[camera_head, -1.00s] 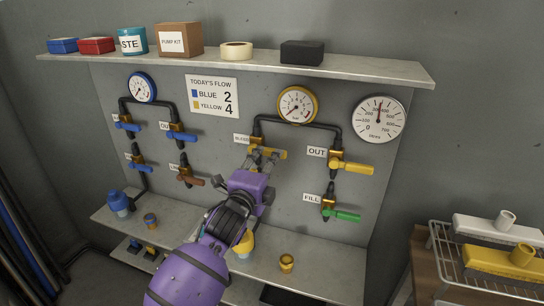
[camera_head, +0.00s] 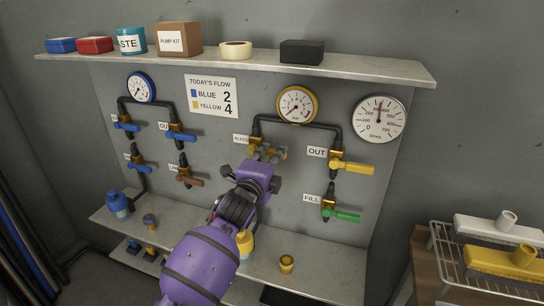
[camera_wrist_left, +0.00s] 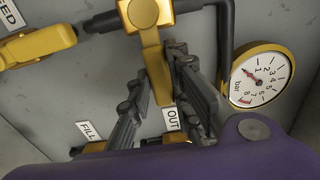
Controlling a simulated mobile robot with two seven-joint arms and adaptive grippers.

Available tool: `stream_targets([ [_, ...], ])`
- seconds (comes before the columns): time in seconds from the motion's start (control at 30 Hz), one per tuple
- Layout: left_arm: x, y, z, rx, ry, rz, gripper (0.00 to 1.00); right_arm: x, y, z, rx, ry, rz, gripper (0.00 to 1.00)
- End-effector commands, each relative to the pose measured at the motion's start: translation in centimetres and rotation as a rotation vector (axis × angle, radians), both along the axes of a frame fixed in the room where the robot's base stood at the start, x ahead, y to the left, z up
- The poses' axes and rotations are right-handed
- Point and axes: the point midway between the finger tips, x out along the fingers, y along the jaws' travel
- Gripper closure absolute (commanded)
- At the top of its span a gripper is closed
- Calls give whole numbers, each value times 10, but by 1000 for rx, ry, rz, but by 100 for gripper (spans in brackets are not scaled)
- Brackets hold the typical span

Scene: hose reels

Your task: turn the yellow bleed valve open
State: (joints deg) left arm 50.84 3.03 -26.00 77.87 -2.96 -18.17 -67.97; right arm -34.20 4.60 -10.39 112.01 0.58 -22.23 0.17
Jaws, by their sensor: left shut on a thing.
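The yellow bleed valve (camera_head: 256,142) sits on the grey panel under the left end of the black pipe, by a label partly reading "BLEED". Its yellow handle (camera_wrist_left: 156,68) runs from the brass valve body (camera_wrist_left: 148,12) between my fingers in the left wrist view. In the head view the handle points right and is mostly covered by the fingers. My left gripper (camera_head: 268,154) is shut on this handle; the fingers also show in the left wrist view (camera_wrist_left: 162,95). The yellow-rimmed gauge (camera_head: 297,104) hangs above the pipe. My right gripper is not in view.
The yellow OUT valve (camera_head: 352,167) and green FILL valve (camera_head: 342,215) stick out at the right. Another yellow valve (camera_wrist_left: 40,44) shows in the wrist view. Blue-handled valves (camera_head: 182,136) are at the left. A shelf (camera_head: 370,70) overhangs the panel; a ledge (camera_head: 325,267) lies below.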

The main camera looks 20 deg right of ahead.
Motion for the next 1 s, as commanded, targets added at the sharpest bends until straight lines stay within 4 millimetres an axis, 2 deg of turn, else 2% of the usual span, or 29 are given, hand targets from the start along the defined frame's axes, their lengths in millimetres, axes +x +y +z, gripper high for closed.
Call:
stream_targets([
  [0.23,0,0,0,-1,1,0,100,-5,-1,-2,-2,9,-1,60],
  [0.47,0,0,6,-43,26,0,100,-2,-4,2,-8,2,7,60],
  [1.0,4,6,32,-351,232,1,100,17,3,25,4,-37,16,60],
])
